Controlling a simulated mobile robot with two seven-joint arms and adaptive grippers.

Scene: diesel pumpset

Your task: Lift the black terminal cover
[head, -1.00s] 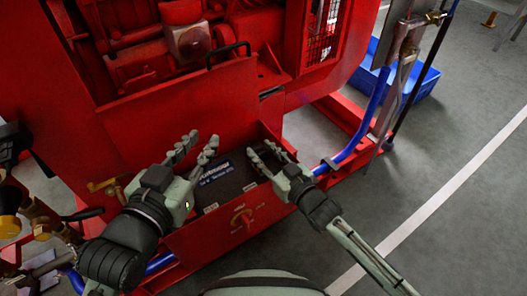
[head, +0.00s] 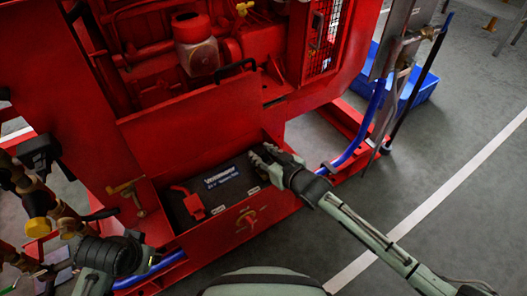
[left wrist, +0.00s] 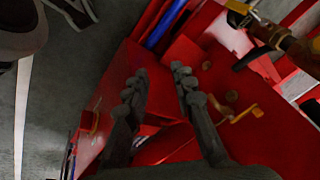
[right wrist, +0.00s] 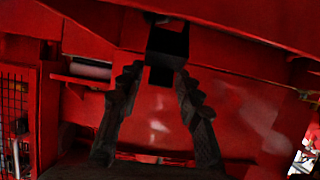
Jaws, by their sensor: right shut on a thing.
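The battery (head: 236,186) is dark, with a white and blue label, and sits in a red box on the pumpset. My right gripper (head: 260,158) is at the battery's back right corner, fingers pointing left. In the right wrist view my right gripper (right wrist: 160,75) is shut on the black terminal cover (right wrist: 168,44), a dark block between its fingertips. In the head view the fingers hide the cover, and I cannot tell whether it is clear of the battery. My left gripper (left wrist: 157,78) is open and empty, left of the battery box.
A red terminal cover (head: 194,206) sits at the battery's left end. A brass valve handle (head: 127,190) stands left of the box. A black handle (head: 232,72) is on the red panel behind. A blue hose (head: 362,140) and blue bin (head: 415,90) lie right.

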